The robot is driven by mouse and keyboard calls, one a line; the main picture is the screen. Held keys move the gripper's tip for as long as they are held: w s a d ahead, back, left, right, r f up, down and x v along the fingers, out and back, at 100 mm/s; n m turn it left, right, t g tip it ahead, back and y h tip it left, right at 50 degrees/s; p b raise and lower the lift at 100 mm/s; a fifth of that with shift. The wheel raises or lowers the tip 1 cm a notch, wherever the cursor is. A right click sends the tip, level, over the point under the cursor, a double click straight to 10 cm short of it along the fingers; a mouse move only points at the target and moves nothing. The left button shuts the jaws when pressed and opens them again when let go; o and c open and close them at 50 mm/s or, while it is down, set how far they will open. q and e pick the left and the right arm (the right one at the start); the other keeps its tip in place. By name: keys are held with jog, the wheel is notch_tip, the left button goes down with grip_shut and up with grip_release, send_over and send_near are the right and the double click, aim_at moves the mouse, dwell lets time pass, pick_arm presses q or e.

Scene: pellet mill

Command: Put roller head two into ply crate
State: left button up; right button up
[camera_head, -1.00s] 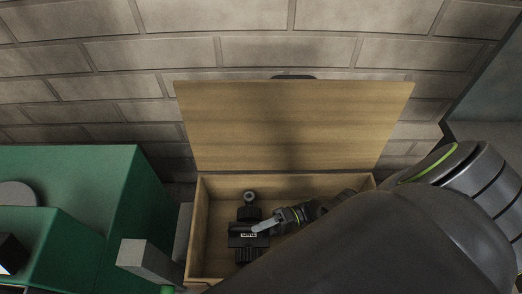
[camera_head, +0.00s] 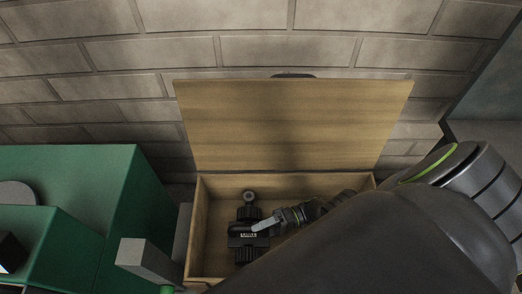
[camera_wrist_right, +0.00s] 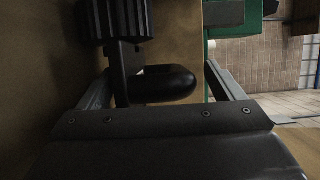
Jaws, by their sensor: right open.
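The open ply crate (camera_head: 197,232) stands against the wall with its wooden lid (camera_head: 290,120) raised. A roller head (camera_head: 244,240), black with a white label and a grey ring at its far end, lies inside the crate near its left side. My right gripper (camera_head: 262,225) reaches into the crate from the right and is open at the roller head. In the right wrist view, a black rounded bar (camera_wrist_right: 160,86) of the roller head lies between the spread fingers, with a ribbed black roller (camera_wrist_right: 115,20) above. Whether the fingers touch it cannot be told. My left gripper is out of view.
A green machine housing (camera_head: 75,175) stands left of the crate, with a grey block (camera_head: 146,254) near the crate's front left. The brick wall (camera_head: 270,50) is close behind the lid. My right arm covers the crate's front right.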

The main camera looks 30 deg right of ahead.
jog(key=d, duration=0.2)
jog(key=d+b, duration=0.1)
jog(key=d, duration=0.1)
jog(key=s+d+b, duration=0.1)
jog(key=d, duration=0.2)
jog(key=shift+s+d+r, duration=0.1)
jog(key=shift+s+d, duration=0.05)
jog(key=shift+d, duration=0.1)
